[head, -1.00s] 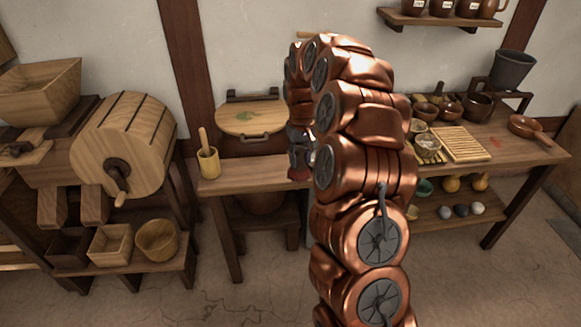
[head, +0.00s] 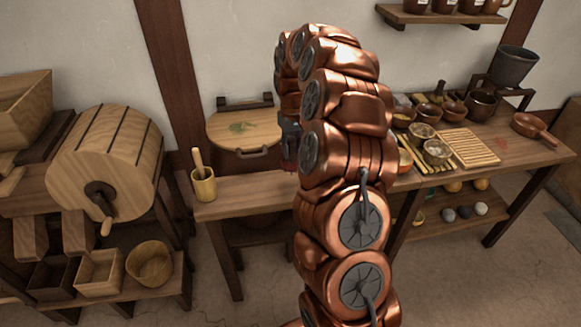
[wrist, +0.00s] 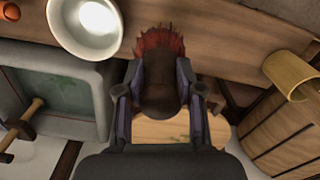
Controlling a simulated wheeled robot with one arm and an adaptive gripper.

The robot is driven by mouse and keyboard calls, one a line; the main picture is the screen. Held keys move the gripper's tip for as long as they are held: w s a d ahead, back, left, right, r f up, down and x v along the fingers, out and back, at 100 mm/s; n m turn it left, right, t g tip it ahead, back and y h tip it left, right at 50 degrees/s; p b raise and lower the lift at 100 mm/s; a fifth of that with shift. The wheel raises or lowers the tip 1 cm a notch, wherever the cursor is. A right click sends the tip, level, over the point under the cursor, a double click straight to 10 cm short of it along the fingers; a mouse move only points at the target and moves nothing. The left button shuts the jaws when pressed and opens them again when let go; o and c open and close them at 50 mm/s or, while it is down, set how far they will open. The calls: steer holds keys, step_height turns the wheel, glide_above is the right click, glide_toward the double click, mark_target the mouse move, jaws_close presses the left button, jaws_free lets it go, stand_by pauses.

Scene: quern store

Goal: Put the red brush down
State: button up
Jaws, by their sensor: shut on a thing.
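The red brush (wrist: 160,42) is in my gripper (wrist: 160,82), its dark brown body between the two fingers and its red bristles pointing to the top of the wrist view. My gripper is shut on it. The bristles are over the wooden bench (wrist: 225,35) in that view; I cannot tell whether they touch it. In the head view, my copper arm hides most of the gripper and brush above the bench (head: 245,195).
A white bowl (wrist: 85,22) is close to the left of the brush in the wrist view. A wooden cup with a pestle (head: 203,186) stands at the bench's left end. Bowls and a slatted board (head: 472,148) fill the right part. Bare wood lies between.

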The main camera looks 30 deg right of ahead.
mark_target(293, 165)
steer(key=f, duration=0.3)
steer(key=shift+s+d+f+p, duration=0.1)
steer(key=shift+d+f+p, duration=0.15)
steer(key=shift+f+p, duration=0.55)
steer(key=shift+f, duration=1.4)
steer(key=o, duration=1)
steer(key=shift+f, duration=0.1)
